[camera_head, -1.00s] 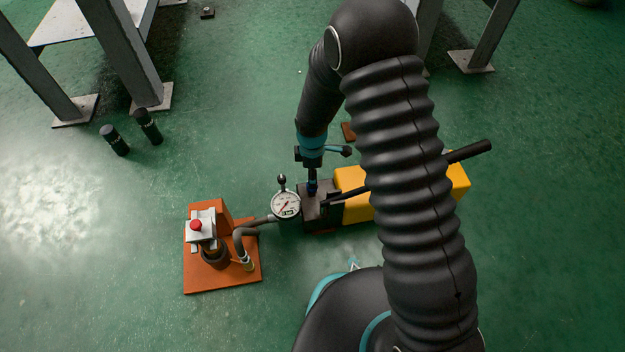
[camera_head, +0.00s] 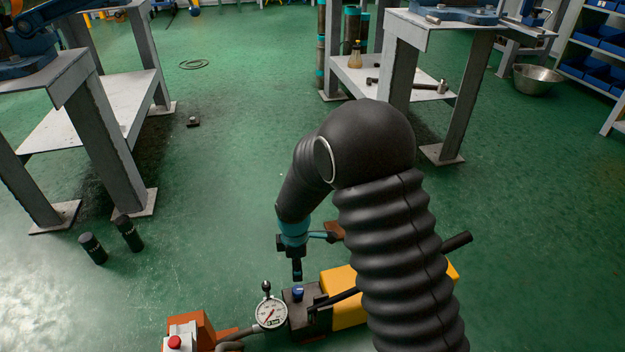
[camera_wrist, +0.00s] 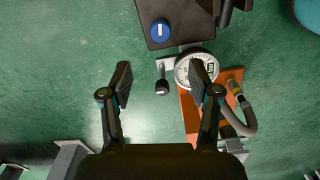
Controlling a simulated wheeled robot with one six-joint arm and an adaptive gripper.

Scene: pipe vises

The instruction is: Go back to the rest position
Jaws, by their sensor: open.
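My gripper (camera_head: 297,268) hangs above the dark block of a yellow pump (camera_head: 339,281), just over a blue knob (camera_head: 298,291). In the wrist view my gripper (camera_wrist: 162,90) has its two fingers wide apart with nothing between them. The blue knob (camera_wrist: 161,30) shows there ahead of the fingertips, on the dark block, clear of both fingers. A round pressure gauge (camera_head: 270,313) stands beside the block. My arm hides part of the yellow pump body.
An orange unit with a red button (camera_head: 174,342) sits at the bottom left. Two black cylinders (camera_head: 110,243) stand on the floor at left. Steel tables (camera_head: 125,110) stand at left and back right (camera_head: 440,30).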

